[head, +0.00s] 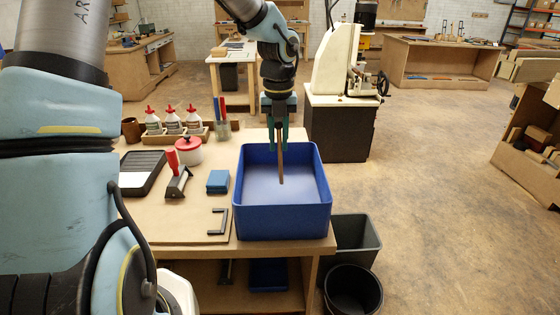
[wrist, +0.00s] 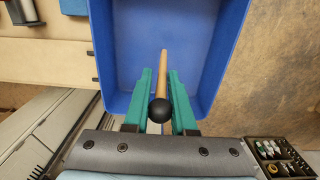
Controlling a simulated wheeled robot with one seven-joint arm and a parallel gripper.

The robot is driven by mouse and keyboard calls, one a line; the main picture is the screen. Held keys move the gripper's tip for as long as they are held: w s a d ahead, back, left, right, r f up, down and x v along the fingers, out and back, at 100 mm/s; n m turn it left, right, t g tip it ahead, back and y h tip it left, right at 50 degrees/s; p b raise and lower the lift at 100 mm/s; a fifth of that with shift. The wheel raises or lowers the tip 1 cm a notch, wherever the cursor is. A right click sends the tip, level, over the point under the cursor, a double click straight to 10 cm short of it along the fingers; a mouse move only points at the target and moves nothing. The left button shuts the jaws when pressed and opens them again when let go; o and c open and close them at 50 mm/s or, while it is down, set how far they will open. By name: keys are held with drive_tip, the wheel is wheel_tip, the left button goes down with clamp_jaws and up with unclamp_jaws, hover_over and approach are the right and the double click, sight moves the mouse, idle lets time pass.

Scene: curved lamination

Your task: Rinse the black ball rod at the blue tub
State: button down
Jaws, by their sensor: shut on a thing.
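The blue tub (head: 283,222) stands at the right end of the workbench. It also fills the upper middle of the wrist view (wrist: 104,50). My gripper (head: 278,147) points down over the tub, its teal fingers shut on the black ball rod (head: 281,170). The rod hangs nearly upright, its bare wooden end downward over the tub's inside. In the wrist view the rod (wrist: 163,62) runs between the fingers (wrist: 160,80), with its black ball nearest the camera. The ball is hidden in the head view. I cannot tell whether the lower end touches the tub's contents.
On the bench (head: 185,218) left of the tub are blue blocks (head: 218,181), a red-handled roller (head: 175,176), a red-lidded pot (head: 189,151), a black tray (head: 142,172) and several glue bottles (head: 173,121). Two bins (head: 352,290) stand on the floor at right. Open floor lies beyond.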

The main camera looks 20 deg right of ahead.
sight(279, 123)
drive_tip(key=shift+r+p, duration=1.55)
drive_tip(key=shift+r, duration=3.75)
drive_tip(key=shift+r, duration=1.85)
